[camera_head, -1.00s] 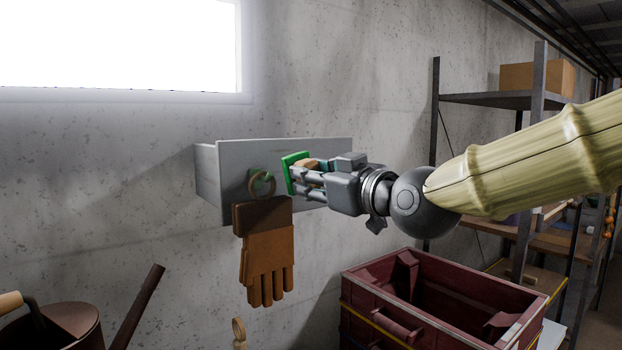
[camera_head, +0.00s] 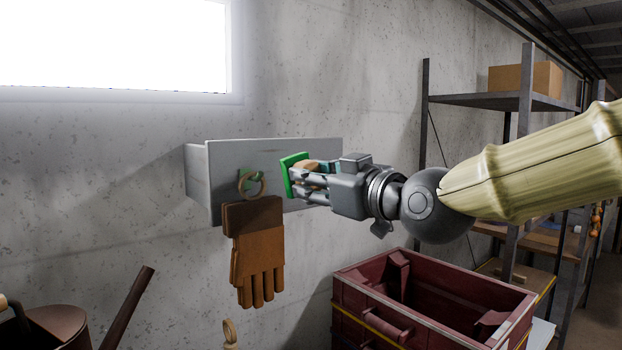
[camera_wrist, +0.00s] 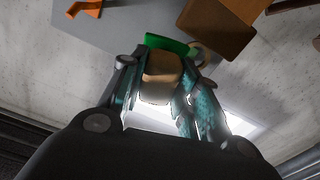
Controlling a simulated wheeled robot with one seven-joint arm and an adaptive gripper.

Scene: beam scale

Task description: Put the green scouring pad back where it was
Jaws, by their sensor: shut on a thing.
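The green scouring pad (camera_head: 290,176) is a thin green slab with a tan block (camera_wrist: 160,75) against it. My gripper (camera_head: 304,179) is shut on it, with a finger on each side of the tan block in the wrist view. The pad's green edge (camera_wrist: 168,43) shows beyond the fingertips. It is held upright in front of the right half of a grey wall board (camera_head: 225,165). I cannot tell whether it touches the board.
A brown glove (camera_head: 258,255) hangs below the ring, close to the left of my gripper. A dark red crate (camera_head: 430,300) stands below my arm. A metal shelf rack (camera_head: 525,120) is at the right. A brown can (camera_head: 55,325) is at the lower left.

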